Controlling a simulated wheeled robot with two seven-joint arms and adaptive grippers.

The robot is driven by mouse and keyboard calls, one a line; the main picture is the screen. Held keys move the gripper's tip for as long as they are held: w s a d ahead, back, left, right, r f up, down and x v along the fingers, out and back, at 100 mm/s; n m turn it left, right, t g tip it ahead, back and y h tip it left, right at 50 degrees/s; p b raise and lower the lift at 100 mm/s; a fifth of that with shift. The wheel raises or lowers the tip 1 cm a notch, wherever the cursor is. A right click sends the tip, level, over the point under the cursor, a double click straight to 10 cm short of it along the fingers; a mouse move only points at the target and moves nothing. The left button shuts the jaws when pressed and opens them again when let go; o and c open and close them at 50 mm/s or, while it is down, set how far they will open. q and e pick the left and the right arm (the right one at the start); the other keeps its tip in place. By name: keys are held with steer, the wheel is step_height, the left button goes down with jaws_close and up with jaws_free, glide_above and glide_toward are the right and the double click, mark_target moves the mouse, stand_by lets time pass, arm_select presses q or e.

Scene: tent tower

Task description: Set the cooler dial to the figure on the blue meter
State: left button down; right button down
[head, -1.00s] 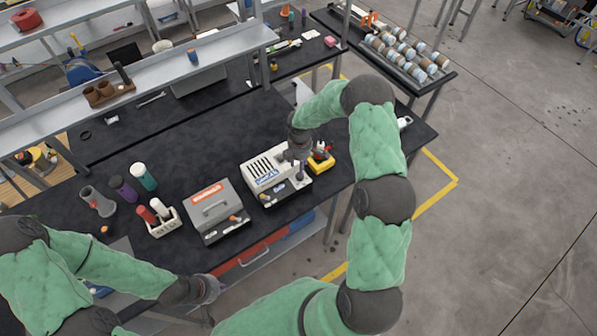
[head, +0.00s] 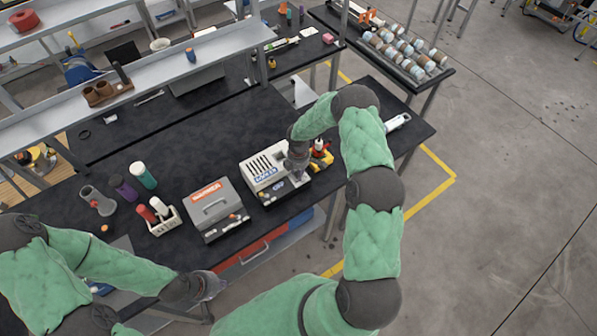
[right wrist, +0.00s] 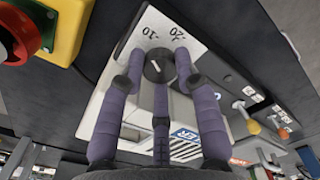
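The white cooler (head: 262,170) with dark slots and a blue label stands on the black bench. In the right wrist view its dark round dial (right wrist: 158,66) shows a white pointer mark, with "-10" and "-20" printed near it. My right gripper (head: 299,178) is over the cooler's front right corner. In the right wrist view its purple fingers (right wrist: 159,58) surround the dial, with a small gap seeming to remain at the sides. My left gripper (head: 212,287) hangs in front of the bench edge, its fingers unclear. I cannot make out a blue meter.
A grey box with a red label (head: 213,204) stands left of the cooler. A yellow box with a red button (head: 321,155) is close on its right. Bottles and a small white caddy (head: 165,221) stand further left. A white device (head: 398,122) lies at the right end.

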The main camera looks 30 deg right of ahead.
steer(key=shift+f+m+b, duration=0.1)
steer(key=shift+m+b, duration=0.2)
steer(key=shift+b, duration=0.25)
steer(key=m+b, duration=0.8)
steer(key=b, duration=0.1)
steer(key=shift+f+b, duration=0.1)
steer(key=shift+b, duration=0.25)
steer(key=shift+m+b, duration=1.25)
steer(key=shift+m, duration=0.35)
steer(key=shift+r, duration=0.2)
steer(key=c, duration=1.2)
jaws_free()
